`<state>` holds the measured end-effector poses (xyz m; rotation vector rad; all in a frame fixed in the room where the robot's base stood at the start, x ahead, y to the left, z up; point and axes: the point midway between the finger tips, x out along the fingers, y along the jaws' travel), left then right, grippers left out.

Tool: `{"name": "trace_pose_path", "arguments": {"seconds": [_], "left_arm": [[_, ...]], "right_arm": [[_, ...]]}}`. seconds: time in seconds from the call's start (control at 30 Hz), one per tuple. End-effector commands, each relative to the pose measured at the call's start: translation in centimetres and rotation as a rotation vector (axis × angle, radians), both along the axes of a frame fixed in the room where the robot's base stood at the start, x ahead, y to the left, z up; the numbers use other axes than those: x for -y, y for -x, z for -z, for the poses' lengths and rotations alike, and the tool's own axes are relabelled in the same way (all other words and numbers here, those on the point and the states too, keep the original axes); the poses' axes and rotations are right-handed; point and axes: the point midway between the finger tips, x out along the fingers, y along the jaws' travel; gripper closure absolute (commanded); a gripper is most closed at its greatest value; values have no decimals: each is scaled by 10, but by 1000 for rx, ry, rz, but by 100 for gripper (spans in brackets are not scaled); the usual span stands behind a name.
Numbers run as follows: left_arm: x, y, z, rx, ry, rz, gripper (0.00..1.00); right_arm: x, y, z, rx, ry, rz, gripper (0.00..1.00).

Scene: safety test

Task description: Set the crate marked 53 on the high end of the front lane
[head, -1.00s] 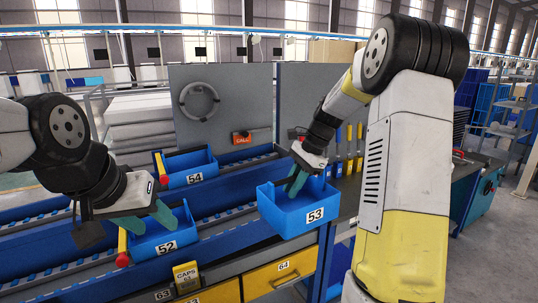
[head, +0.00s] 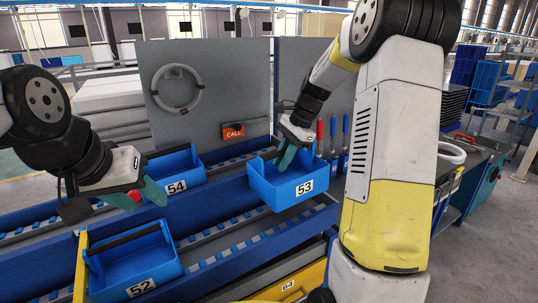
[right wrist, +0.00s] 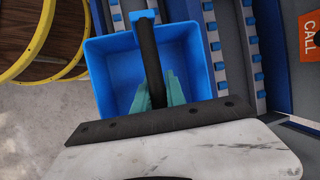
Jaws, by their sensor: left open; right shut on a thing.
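The blue crate marked 53 (head: 297,190) hangs level from my right gripper (head: 288,152), at the right end of the lanes. The right wrist view shows this gripper (right wrist: 156,92) shut on the crate's dark handle bar (right wrist: 148,50); the crate (right wrist: 110,70) looks empty. The front lane (head: 232,252) is a blue-edged roller track sloping across the picture; I cannot tell if the crate touches it. My left gripper (head: 138,194) is open, left of the crate marked 54, with a red knob showing between its fingers.
Crate 52 (head: 128,268) sits on the front lane at lower left, crate 54 (head: 178,172) on the rear lane. A grey panel with a hose ring and an orange CALL box (head: 233,131) stands behind. Bare rollers lie right of crate 52.

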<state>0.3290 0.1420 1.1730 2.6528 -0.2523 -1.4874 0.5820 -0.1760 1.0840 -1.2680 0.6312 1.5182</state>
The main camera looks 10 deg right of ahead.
Motion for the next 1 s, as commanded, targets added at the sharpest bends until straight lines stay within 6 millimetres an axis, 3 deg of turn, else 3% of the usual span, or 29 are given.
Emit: {"name": "trace_pose_path", "arguments": {"seconds": [0.27, 1.0], "left_arm": [[0, 0, 0, 0, 0, 0, 52], [0, 0, 0, 0, 0, 0, 52]], "right_arm": [[0, 0, 7, -1, 0, 0, 100], [0, 0, 66, -1, -1, -1, 100]]}}
